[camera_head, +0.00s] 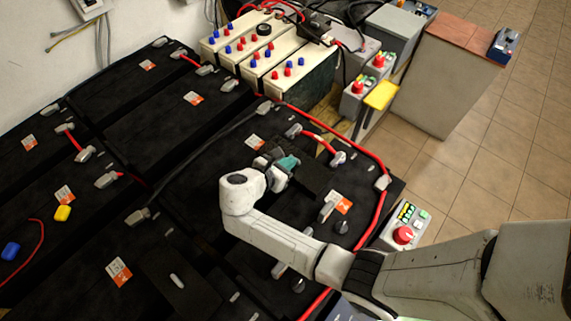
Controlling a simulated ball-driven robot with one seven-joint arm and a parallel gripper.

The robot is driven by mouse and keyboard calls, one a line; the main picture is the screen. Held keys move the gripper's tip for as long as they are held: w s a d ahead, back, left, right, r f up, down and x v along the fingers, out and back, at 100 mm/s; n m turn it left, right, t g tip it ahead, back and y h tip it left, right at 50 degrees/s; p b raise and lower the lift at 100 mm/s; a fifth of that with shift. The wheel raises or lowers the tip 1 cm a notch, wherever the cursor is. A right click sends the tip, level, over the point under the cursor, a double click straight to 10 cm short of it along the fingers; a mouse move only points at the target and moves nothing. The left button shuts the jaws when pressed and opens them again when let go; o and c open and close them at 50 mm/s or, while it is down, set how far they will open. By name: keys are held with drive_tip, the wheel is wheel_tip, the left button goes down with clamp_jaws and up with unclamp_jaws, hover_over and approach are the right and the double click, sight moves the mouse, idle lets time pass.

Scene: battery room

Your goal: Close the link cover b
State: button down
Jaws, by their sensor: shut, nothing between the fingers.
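My arm reaches in from the lower right, and my gripper (287,164) is over the black battery block (240,200) at the middle. It is small in view, dark with a teal part, and its fingers are shut and empty. A dark raised piece (318,180) lies just right of it; I cannot tell whether they touch. No label reading link cover b is legible, and I cannot tell whether this dark piece is that cover or whether it is open. My wrist hides part of the battery top.
Red cables (372,158) and grey terminals (338,158) cross the battery tops. A box with a red knob (403,235) stands at the right edge. Cream units (262,60) with red and blue posts stand at the back. Open tiled floor (500,200) lies right.

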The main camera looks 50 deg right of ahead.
drive_tip(key=d+p, duration=0.1)
drive_tip(key=d, duration=0.9)
drive_tip(key=shift+d+p, duration=0.25)
drive_tip(key=shift+p, duration=0.15)
drive_tip(key=shift+s, duration=0.1)
